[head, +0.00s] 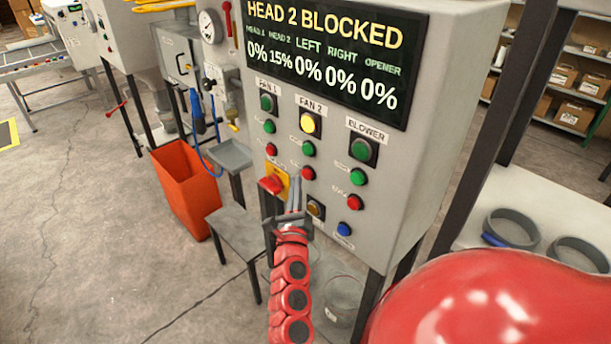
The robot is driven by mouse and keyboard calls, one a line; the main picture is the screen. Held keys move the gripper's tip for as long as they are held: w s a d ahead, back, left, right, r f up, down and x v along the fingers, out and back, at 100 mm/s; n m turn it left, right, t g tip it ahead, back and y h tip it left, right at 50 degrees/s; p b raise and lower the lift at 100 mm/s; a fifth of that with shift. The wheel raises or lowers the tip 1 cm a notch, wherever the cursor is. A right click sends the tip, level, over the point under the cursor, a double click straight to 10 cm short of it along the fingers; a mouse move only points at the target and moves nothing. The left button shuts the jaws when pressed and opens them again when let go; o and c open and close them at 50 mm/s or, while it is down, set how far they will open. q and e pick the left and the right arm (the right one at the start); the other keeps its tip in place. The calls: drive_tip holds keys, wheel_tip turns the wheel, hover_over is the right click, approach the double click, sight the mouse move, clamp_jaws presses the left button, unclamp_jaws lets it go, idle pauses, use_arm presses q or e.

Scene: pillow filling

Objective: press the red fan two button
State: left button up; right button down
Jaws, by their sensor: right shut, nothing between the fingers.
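The red Fan 2 button (308,173) is on the grey control panel (410,190), below the green Fan 2 button (308,149) and the lit yellow Fan 2 lamp (310,124). My right gripper (296,184) is shut and empty, pointing up at the panel. Its fingertips appear just left of and slightly below the red button. I cannot tell whether they touch the panel. My left gripper is not in view.
A red switch on a yellow plate (272,184) sits close left of my fingertips. Fan 1 buttons (270,127) and Blower buttons (357,177) flank the Fan 2 column. The display (325,55) reads "HEAD 2 BLOCKED". A grey stool (237,230) and orange bin (186,190) stand left.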

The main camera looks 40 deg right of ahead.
drive_tip(key=a+b, duration=0.1)
drive_tip(key=a, duration=0.1)
drive_tip(key=a+b, duration=0.1)
drive_tip(key=a, duration=0.2)
drive_tip(key=shift+s, duration=0.2)
idle(0.7)
